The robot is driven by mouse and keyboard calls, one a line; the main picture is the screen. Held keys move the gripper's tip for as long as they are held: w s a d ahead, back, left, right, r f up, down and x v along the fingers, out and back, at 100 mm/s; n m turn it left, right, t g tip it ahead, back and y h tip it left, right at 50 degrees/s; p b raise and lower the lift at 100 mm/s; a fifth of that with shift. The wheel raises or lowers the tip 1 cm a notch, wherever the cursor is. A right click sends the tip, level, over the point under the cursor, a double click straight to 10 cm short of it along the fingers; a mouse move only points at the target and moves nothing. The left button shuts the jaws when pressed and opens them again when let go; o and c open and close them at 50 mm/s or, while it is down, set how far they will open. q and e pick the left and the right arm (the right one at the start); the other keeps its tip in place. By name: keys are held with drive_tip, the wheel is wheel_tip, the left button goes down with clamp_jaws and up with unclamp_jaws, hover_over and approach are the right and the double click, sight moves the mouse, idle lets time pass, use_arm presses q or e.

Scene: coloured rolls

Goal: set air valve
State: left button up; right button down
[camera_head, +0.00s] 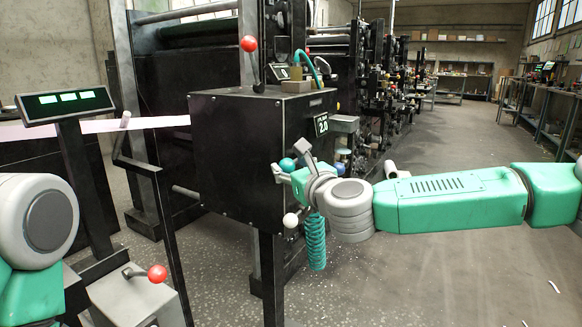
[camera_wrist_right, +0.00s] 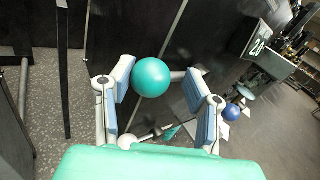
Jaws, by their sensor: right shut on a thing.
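A black machine box (camera_head: 245,150) stands in the middle of the head view, with a small "2.0" display (camera_head: 321,124) on its right side. A teal ball knob (camera_head: 287,164) shows beside the box and in the right wrist view (camera_wrist_right: 151,77). In the head view my right gripper (camera_head: 290,172) partly hides the knob's mount. A blue ball knob (camera_wrist_right: 231,112) and a white ball knob (camera_head: 290,220) are nearby. My left gripper is out of view.
A red-knobbed lever (camera_head: 249,44) stands on the box top. Another red knob (camera_head: 157,273) sits on a grey box at the lower left. A green-lit display (camera_head: 65,103) stands at left. A teal coiled hose (camera_head: 316,243) hangs below my right wrist. The right floor is open.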

wheel_tip(320, 180, up, 2)
drive_tip(key=m+g+p, duration=0.1)
drive_tip(key=p, duration=0.1)
drive_tip(key=m+p, duration=0.1)
drive_tip(key=p, duration=0.1)
drive_tip(key=shift+w+d+r+g+p, duration=0.1)
drive_tip(key=shift+w+d+g+p, duration=0.05)
drive_tip(key=shift+g+p, duration=0.25)
drive_tip(key=shift+m+g+p, duration=0.4)
drive_tip(key=shift+m+p, duration=0.2)
